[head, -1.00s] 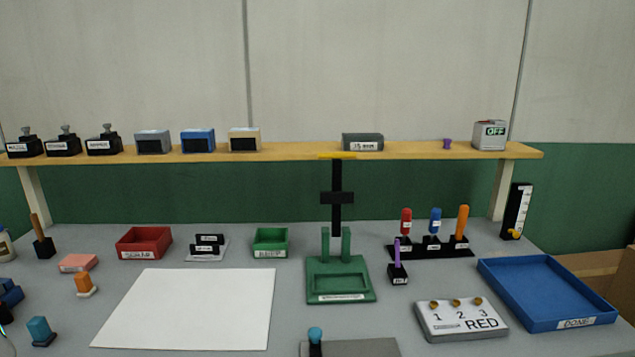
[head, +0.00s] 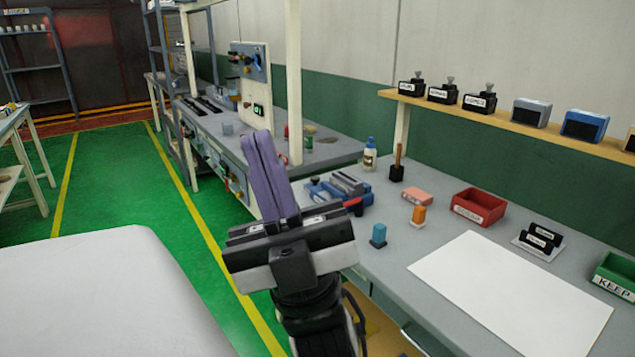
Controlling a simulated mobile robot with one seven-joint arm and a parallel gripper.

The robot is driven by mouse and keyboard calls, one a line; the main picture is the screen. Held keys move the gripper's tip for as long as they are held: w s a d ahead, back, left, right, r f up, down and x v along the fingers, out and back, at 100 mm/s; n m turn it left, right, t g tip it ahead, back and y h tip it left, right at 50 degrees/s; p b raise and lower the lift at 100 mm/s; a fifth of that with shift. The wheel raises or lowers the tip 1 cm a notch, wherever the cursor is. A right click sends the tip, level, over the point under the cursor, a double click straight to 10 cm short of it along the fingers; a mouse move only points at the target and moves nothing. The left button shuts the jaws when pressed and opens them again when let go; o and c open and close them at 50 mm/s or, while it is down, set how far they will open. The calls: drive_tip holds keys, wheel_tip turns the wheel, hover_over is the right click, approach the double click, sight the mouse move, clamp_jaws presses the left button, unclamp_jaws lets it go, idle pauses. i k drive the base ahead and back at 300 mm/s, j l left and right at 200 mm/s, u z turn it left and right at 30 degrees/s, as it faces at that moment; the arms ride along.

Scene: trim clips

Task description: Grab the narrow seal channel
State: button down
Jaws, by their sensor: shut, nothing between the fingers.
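My gripper (head: 258,140) points upward in the middle of the head view, its two purple fingers shut together with nothing between them. It stands in front of the left end of the near bench, apart from anything there. I cannot make out a narrow seal channel for sure. Long dark strips (head: 205,105) lie on the farther bench, behind and left of my gripper, too small to identify. My gripper and arm hide part of both benches.
The near grey bench holds a white sheet (head: 510,290), a red bin (head: 479,207), a green bin (head: 615,277), a blue tool (head: 340,190) and a teal-topped stamp (head: 378,235). A wooden shelf (head: 500,119) runs above. Green floor (head: 120,190) is open at left.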

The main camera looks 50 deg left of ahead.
sight(353, 188)
drive_tip(key=u, duration=1.3)
drive_tip(key=i+l+z, duration=0.15)
drive_tip(key=i, duration=0.3)
drive_tip(key=i+l+z, duration=0.15)
drive_tip(key=i, duration=0.3)
drive_tip(key=i+l+z, duration=0.15)
drive_tip(key=i, duration=0.35)
